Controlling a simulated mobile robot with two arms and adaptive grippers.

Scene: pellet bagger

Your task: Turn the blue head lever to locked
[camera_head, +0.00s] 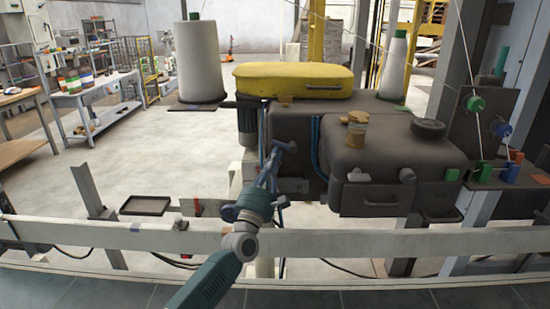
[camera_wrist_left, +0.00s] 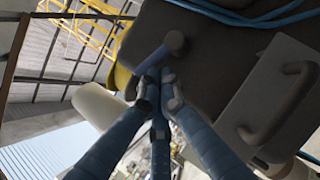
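The blue head lever (camera_head: 285,147) sits on the dark machine head, left of the brown-capped fitting. In the left wrist view the lever (camera_wrist_left: 155,60) is a blue bar slanting down-left from a round grey-blue hub. My left gripper (camera_head: 272,160) reaches up to the lever from below in the head view. In the left wrist view its fingertips (camera_wrist_left: 159,82) are drawn close together at the bar's lower end and overlap it. Whether they clasp the bar or only touch it cannot be made out. My right gripper is not in view.
The dark machine body (camera_head: 395,160) with a yellow cover (camera_head: 293,80) fills the middle. Blue hoses run beside the lever. A pale rail (camera_head: 350,243) crosses in front, under my arm. Grey handles (camera_wrist_left: 275,105) show close by in the wrist view. Open floor lies left.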

